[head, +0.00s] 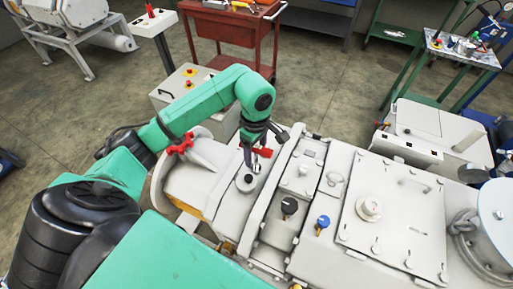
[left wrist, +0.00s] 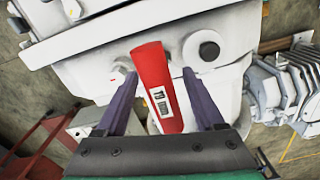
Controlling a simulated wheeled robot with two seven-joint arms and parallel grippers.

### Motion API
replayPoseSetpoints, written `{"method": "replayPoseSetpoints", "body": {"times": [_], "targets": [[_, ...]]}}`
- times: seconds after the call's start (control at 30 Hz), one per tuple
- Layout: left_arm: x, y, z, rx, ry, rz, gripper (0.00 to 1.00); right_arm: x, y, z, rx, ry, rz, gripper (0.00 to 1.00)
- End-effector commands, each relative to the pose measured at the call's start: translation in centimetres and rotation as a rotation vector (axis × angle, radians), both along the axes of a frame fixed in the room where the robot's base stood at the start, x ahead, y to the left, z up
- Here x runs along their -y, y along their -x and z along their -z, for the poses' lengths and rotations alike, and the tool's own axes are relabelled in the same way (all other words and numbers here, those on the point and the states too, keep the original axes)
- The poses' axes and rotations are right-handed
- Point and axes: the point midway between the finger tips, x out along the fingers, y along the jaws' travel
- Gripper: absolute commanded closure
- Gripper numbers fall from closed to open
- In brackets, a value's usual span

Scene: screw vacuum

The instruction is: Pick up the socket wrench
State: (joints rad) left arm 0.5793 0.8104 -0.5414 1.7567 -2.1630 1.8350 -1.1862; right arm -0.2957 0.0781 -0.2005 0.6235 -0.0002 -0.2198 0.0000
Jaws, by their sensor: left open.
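A red tool with a small black-and-white label (left wrist: 160,90), which I take to be the socket wrench, lies between the fingers of my left gripper (left wrist: 160,78) in the left wrist view. The fingers stand open, one on each side, with gaps beside it. In the head view the left gripper (head: 264,147) points down over the pale machine (head: 215,190), and the red tool (head: 265,152) shows small between the fingers. My right gripper is not in view.
A round dark-centred fitting (left wrist: 208,50) sits right of the tool. A black knob (head: 289,205) and a blue knob (head: 322,222) stand on the machine. A red handwheel (head: 180,144) is left of the gripper. A red cart (head: 232,28) stands on the floor behind.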

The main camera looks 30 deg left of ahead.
Motion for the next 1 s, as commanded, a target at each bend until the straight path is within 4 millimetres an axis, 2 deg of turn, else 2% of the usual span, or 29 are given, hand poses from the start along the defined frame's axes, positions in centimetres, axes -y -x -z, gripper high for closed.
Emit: {"method": "replayPoseSetpoints", "body": {"times": [0.03, 0.17, 0.33, 0.37, 0.4, 0.53, 1.0], "targets": [[0.2, 0.3, 0.5, -0.006, 0.003, 0.0, 0.3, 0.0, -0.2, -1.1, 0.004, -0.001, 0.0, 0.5], [0.1, 0.1, 2.3, -0.001, 0.001, -0.001, 0.3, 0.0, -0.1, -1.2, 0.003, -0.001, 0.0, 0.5], [0.1, 0.1, 2.6, 0.001, 0.001, 0.0, 0.3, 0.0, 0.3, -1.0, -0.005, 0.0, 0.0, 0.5], [0.1, 0.1, 2.5, 0.001, 0.001, 0.0, 0.33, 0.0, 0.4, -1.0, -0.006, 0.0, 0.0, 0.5], [0.1, 0.1, 2.5, 0.001, 0.001, 0.0, 0.49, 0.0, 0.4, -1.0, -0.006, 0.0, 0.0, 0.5], [0.1, 0.1, 2.5, 0.001, 0.001, 0.0, 0.98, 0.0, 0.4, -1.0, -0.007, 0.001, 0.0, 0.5], [0.1, 0.0, 2.5, 0.001, 0.001, -0.001, 1.0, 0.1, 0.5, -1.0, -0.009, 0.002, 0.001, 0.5]]}}
